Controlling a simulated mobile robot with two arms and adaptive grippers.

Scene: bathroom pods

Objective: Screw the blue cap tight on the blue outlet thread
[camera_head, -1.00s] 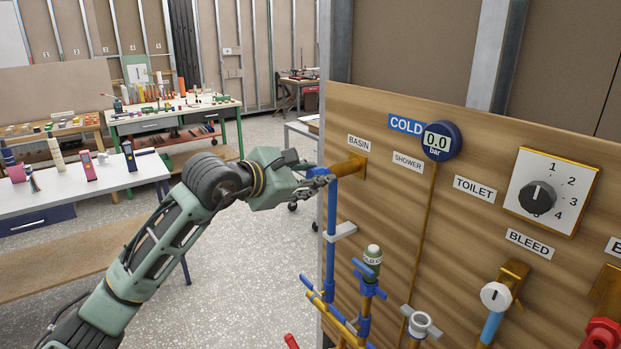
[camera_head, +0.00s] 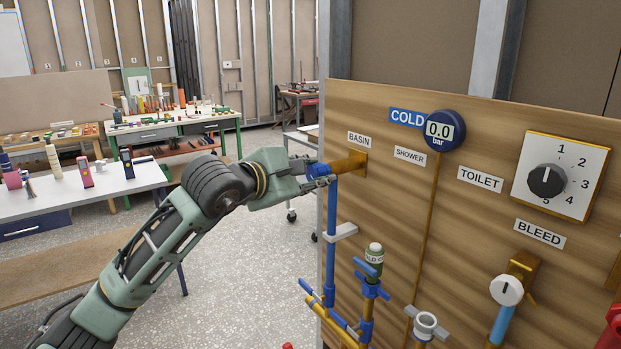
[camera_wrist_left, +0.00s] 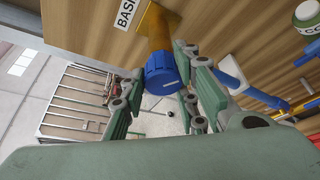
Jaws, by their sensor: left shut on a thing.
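The blue cap (camera_wrist_left: 162,76) sits at the end of the brass basin outlet (camera_head: 348,163), under the BASIN label. My left gripper (camera_head: 322,174) comes in from the left and is shut on the cap. In the left wrist view the fingers (camera_wrist_left: 155,92) lie on both sides of the ribbed cap. The cap is in line with the outlet. The blue thread is hidden behind the cap, so I cannot tell how far it is screwed on. My right gripper is not in view.
A blue pipe (camera_head: 331,245) runs down below the outlet. A pressure gauge (camera_head: 440,130) reads 0.0 bar. Open floor lies left of the board.

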